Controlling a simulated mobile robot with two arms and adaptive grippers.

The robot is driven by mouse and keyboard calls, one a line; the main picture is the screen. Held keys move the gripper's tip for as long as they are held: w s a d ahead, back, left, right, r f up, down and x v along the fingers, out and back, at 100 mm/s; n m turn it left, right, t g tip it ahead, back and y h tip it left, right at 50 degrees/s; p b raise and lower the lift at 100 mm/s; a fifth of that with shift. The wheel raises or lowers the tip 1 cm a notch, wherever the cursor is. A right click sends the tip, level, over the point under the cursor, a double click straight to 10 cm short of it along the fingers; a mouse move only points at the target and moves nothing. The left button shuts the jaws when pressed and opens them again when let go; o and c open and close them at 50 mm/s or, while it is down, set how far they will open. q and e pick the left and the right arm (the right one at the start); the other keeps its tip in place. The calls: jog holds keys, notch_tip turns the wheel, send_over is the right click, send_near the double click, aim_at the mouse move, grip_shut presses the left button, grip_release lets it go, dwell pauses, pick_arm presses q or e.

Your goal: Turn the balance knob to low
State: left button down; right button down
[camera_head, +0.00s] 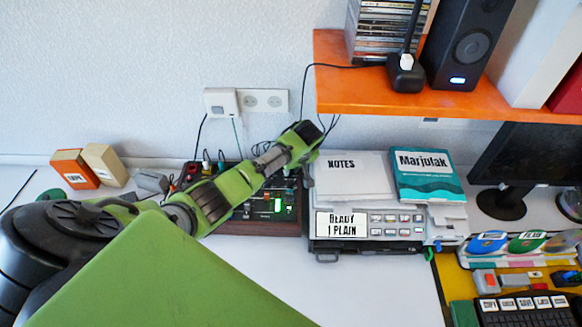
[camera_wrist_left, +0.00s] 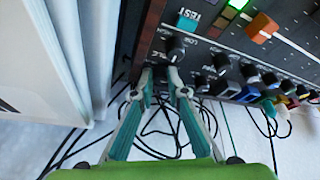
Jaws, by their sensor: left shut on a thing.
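The dark control panel (camera_head: 262,212) with a wooden edge stands on the white desk in the head view, partly hidden by my left arm. In the wrist view, its face (camera_wrist_left: 216,50) fills the upper right, with several black knobs, sliders and small printed labels. My left gripper (camera_wrist_left: 162,74) has its fingertips at the panel's edge, closed around a small dark knob; the fingers cover most of it. The label beside it is too small to read surely, so I cannot tell its setting. Another black knob (camera_wrist_left: 176,46) sits just above the fingertips. My right gripper is out of view.
A printer (camera_head: 372,246) with papers and a teal book (camera_head: 428,176) stands close right of the panel. An orange shelf (camera_head: 440,102) overhangs at the upper right. Loose cables (camera_wrist_left: 165,125) lie behind the panel. Orange and beige boxes (camera_head: 104,163) stand at the left.

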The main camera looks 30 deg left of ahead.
pick_arm(q)
jog(key=shift+n, duration=0.4)
jog(key=c, duration=2.3)
grip_release()
